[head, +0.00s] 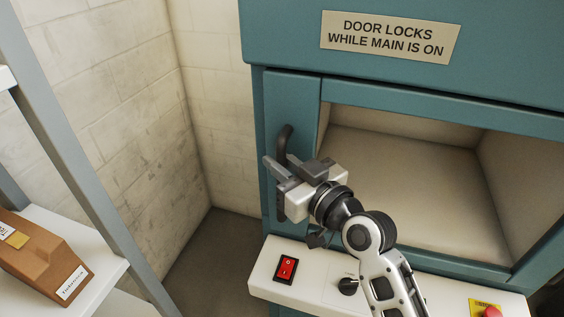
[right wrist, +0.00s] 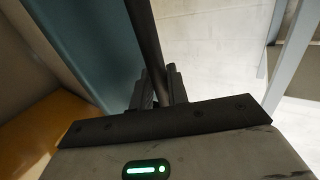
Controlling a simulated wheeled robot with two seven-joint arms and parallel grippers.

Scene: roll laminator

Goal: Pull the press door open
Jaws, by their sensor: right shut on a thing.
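The teal press door (head: 291,100) fills the front of the press and looks closed, its frame about flush with the body. A pale interior shows through its large window. A dark vertical bar handle (head: 285,136) is on the door's left side. My right gripper (head: 279,172) is shut around the handle, covering its middle. In the right wrist view, the dark handle bar (right wrist: 143,38) runs down between the fingers (right wrist: 158,88), with the teal door (right wrist: 88,45) beside it. My left gripper is not in view.
A sign above the door (head: 389,37) reads "DOOR LOCKS WHILE MAIN IS ON". The white control panel (head: 318,284) below has a red rocker switch (head: 286,269), a black knob (head: 347,286) and a red button (head: 491,312). A shelf with a brown box (head: 40,258) stands left; floor between is clear.

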